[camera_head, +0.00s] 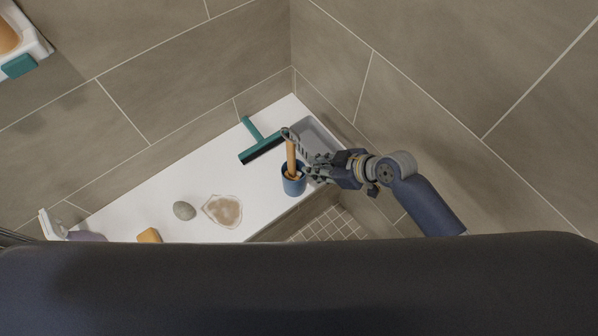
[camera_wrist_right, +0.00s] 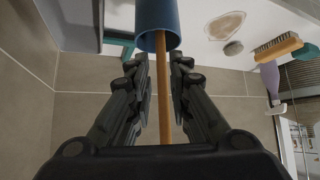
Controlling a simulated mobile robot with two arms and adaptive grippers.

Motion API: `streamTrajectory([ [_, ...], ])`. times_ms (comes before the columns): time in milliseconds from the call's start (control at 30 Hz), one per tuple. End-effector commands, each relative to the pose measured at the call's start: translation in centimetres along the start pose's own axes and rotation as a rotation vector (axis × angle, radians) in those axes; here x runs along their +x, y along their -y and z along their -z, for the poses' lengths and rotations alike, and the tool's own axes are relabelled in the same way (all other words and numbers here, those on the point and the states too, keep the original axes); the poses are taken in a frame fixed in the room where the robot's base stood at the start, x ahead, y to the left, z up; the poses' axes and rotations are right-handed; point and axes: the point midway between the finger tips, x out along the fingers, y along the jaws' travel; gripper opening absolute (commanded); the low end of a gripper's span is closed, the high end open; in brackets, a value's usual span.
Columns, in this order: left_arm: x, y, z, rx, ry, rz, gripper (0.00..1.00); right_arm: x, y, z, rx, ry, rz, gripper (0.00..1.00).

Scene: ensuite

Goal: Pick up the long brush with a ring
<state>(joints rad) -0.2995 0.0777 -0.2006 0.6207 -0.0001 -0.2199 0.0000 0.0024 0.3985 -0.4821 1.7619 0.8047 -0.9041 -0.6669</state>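A long wooden handle (camera_head: 291,155) stands up out of a blue cup (camera_head: 293,186) on the white ledge. My right gripper (camera_head: 294,152) is at the handle, coming from the right. In the right wrist view the handle (camera_wrist_right: 162,85) runs between the two open fingers (camera_wrist_right: 163,80), with a gap on each side. The blue cup (camera_wrist_right: 157,22) is just beyond the fingertips. My left gripper is not in view.
A teal squeegee (camera_head: 262,148) lies close left of the cup. A grey tray (camera_head: 322,138) is behind the gripper. A shell-shaped dish (camera_head: 223,211), a grey stone (camera_head: 184,210) and a wooden brush (camera_wrist_right: 278,47) are further along the white ledge (camera_head: 200,175). Tiled walls close off the corner.

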Motion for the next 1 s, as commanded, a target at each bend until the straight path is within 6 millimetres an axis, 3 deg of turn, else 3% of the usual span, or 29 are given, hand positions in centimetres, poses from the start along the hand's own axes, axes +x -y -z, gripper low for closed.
streamTrajectory([
  [200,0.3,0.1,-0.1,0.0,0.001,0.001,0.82,3.3,0.0,0.0,0.004,-0.001,0.0,0.18],
  [467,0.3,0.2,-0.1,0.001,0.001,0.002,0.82,4.8,0.0,0.0,0.004,0.001,-0.001,0.18],
  [800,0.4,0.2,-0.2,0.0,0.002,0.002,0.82,8.8,0.1,-0.1,0.005,0.001,-0.002,0.18],
  [1000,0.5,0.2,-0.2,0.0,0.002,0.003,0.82,9.6,0.1,0.0,0.003,0.001,-0.002,0.18],
])
